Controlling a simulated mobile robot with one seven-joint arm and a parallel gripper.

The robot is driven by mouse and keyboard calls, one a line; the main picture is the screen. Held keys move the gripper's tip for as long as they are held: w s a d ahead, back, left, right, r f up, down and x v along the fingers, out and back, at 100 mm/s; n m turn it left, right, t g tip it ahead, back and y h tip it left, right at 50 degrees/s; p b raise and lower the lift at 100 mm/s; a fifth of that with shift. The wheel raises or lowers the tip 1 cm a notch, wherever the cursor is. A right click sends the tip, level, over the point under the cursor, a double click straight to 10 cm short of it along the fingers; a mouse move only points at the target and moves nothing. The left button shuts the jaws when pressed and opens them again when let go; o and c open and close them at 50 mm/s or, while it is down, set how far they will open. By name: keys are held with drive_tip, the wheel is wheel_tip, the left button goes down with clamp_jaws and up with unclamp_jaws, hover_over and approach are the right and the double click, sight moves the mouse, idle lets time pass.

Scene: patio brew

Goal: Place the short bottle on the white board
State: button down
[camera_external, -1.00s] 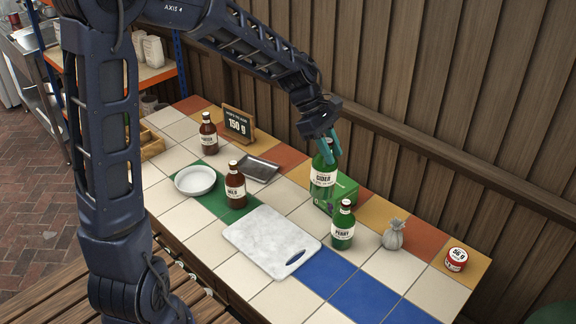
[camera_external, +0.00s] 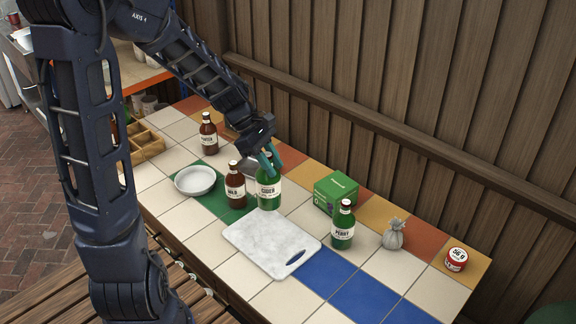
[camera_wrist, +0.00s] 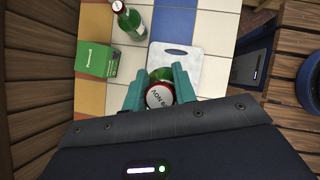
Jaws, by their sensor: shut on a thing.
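My gripper (camera_external: 270,156) is shut on the green cider bottle (camera_external: 268,190), near its top. In the external view the bottle is upright beside the far edge of the white marbled board (camera_external: 265,238); I cannot tell whether its base touches the table. In the wrist view the bottle's cap (camera_wrist: 159,97) shows between the fingers, with the board (camera_wrist: 176,68) beyond it. A green perry bottle (camera_external: 343,228) stands right of the board. A brown mild bottle (camera_external: 235,188) stands just left of the cider, and a brown porter bottle (camera_external: 208,136) stands farther back. The board is empty.
A green box (camera_external: 336,193) stands behind the perry bottle. A white dish (camera_external: 195,180) lies left of the mild bottle. The blue tiles (camera_external: 365,298) are clear.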

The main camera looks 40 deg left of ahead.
sight(273, 204)
drive_tip(key=shift+f, duration=7.3)
drive_tip(key=c, duration=1.1)
unclamp_jaws()
drive_tip(key=v, duration=1.2)
drive_tip(key=shift+s+d+r+m+t+y, duration=0.4)
drive_tip(key=shift+s+d+r+m+y, duration=0.65)
drive_tip(key=shift+s+d+r+m, duration=1.7)
drive_tip(key=shift+s+d+r+m+t+y, duration=0.4)
drive_tip(key=shift+s+d+r+m+y, duration=0.75)
drive_tip(key=shift+s+r+m, duration=3.05)
drive_tip(key=shift+s+d+r+m+t+y, duration=0.4)
drive_tip(key=shift+s+d+r+m+y, duration=0.5)
drive_tip(key=shift+s+d+r+m, duration=1.85)
